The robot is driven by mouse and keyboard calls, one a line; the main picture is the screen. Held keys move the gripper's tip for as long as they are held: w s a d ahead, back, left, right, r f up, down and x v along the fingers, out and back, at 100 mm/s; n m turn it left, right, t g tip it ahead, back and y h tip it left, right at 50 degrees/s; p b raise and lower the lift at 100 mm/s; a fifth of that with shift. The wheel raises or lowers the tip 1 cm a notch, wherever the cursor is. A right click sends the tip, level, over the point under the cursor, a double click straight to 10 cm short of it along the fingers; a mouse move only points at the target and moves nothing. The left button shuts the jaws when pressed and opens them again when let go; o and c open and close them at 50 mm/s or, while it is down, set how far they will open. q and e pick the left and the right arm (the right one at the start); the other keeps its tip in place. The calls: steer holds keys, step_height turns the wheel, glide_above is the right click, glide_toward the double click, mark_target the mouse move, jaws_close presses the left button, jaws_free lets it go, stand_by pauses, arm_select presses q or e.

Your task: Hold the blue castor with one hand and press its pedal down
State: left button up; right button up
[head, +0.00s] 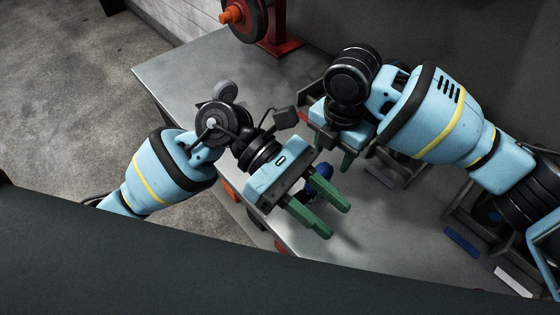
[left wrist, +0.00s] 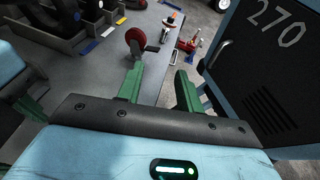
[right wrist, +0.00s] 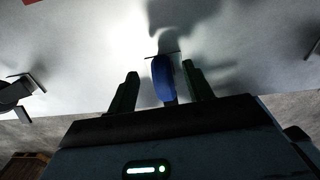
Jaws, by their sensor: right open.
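The blue castor (head: 318,181) is over the grey bench, partly hidden behind my left gripper in the head view. In the right wrist view its blue wheel (right wrist: 162,80) lies between the fingers of my right gripper (right wrist: 160,82), with a thin dark plate edge beyond. The right gripper (head: 334,152) is open, with a gap beside the wheel. I cannot make out the pedal. My left gripper (head: 337,219) is open and empty, in front of the castor in the head view. In the left wrist view nothing is between its fingers (left wrist: 160,82).
A red stand (head: 280,46) is at the bench's far edge. Bins with a blue label (head: 462,242) and a white label (head: 513,280) are at right. A red-wheeled castor (left wrist: 135,38) and several tools lie on the bench (head: 180,78).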

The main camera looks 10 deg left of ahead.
arm_select(q)
steer(key=w+a+f+m+t+y, duration=0.3)
steer(key=w+a+m+t+y, duration=0.2)
steer(key=w+a+m+y, duration=0.3)
steer(key=shift+m+t+y, duration=0.4)
steer(key=shift+m+y, duration=0.7)
arm_select(e)
steer(key=shift+f, duration=3.95)
